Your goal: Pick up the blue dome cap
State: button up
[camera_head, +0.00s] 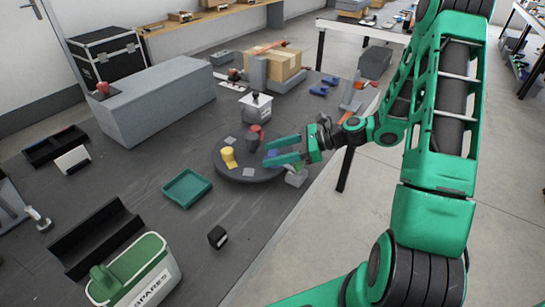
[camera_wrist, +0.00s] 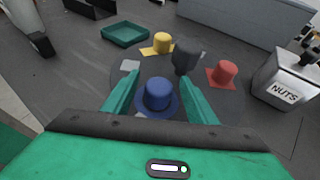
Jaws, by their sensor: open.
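The blue dome cap (camera_wrist: 157,96) has a rounded top and a flat brim. In the wrist view it sits on the dark round turntable (camera_wrist: 118,84), between the two fingers of my gripper (camera_wrist: 159,88). The fingers are open, one on each side of the cap, with gaps visible. In the head view my gripper (camera_head: 268,153) is over the right side of the turntable (camera_head: 222,167), and a bit of the blue cap (camera_head: 272,153) shows between the fingers. I cannot tell whether the fingers are at the cap's height.
On the turntable stand a yellow piece (camera_wrist: 162,43), a red piece (camera_wrist: 226,73) and a dark grey piece (camera_wrist: 185,56) close beyond the cap. A white NUTS container (camera_wrist: 284,78) stands at the right. A green tray (camera_head: 187,188) lies left of the turntable, and a black cube (camera_head: 218,237) in front.

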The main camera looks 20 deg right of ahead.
jog(key=c, duration=1.1)
jog(key=shift+r, duration=0.1)
